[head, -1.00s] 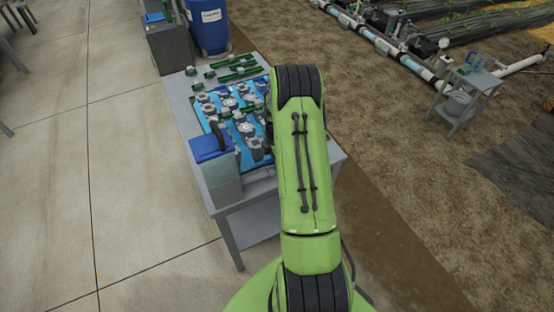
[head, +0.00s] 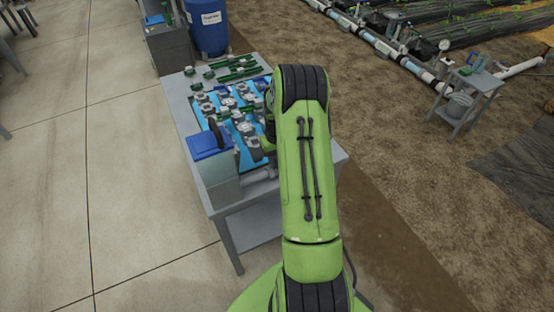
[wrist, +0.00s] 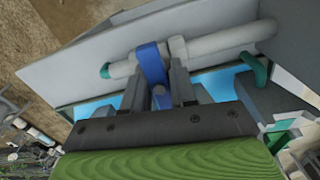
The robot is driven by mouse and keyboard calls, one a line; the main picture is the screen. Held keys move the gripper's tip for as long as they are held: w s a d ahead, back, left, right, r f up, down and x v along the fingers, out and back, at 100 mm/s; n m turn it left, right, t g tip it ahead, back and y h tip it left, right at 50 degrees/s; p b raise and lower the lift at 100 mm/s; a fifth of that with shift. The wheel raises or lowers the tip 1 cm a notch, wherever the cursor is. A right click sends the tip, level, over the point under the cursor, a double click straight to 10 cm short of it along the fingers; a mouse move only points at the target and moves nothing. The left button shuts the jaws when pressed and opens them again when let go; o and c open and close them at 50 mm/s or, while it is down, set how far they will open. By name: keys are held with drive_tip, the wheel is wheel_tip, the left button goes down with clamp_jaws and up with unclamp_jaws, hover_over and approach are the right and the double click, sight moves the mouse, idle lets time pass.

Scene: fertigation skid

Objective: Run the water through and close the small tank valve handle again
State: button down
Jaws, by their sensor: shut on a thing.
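A blue valve handle (wrist: 151,65) sits on a pale grey outlet pipe (wrist: 215,43) in the wrist view. My gripper (wrist: 160,88) is shut on this handle, with one grey finger on each side of it. The handle stands across the pipe, pointing back between the fingers. The small tank (head: 221,186) with a blue lid (head: 209,145) stands at the near left corner of the table in the head view. A short stretch of its outlet pipe (head: 260,175) shows beside it. My arm hides the gripper and handle in the head view. No running water is visible.
The grey table (head: 178,98) carries a blue tray with several grey fittings and green parts close behind the tank. A blue barrel (head: 207,28) stands beyond the table. Open concrete floor (head: 110,160) lies to the left, bare soil to the right.

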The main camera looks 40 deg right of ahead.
drive_tip(key=c, duration=0.9)
unclamp_jaws()
drive_tip(key=shift+o, duration=0.2)
drive_tip(key=shift+r, duration=0.1)
